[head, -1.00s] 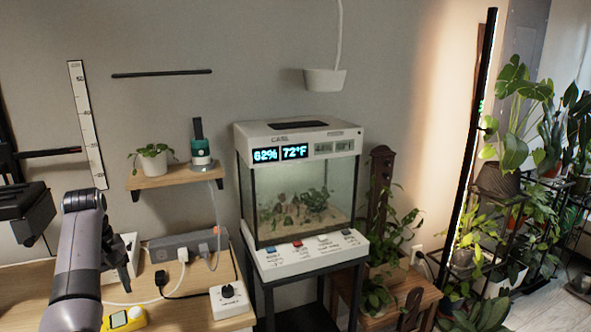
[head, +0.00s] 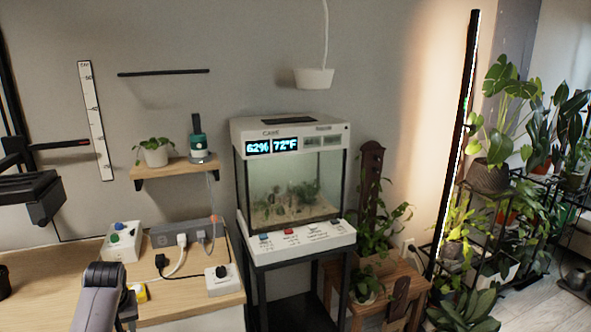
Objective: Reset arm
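My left arm (head: 98,298) comes up from the bottom edge at the lower left, in front of the wooden desk. Only a dark piece of my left gripper (head: 128,308) shows beside the arm's rounded joint. Its fingers are hidden or cut off, so I cannot tell whether it is open or shut. I see nothing held in it. My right gripper is out of view.
The wooden desk (head: 60,266) bears a white box with coloured knobs (head: 122,240), a grey power strip (head: 165,238), a white dial box (head: 221,281) and a partly hidden yellow device (head: 141,293). A terrarium (head: 290,185) stands right of the desk.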

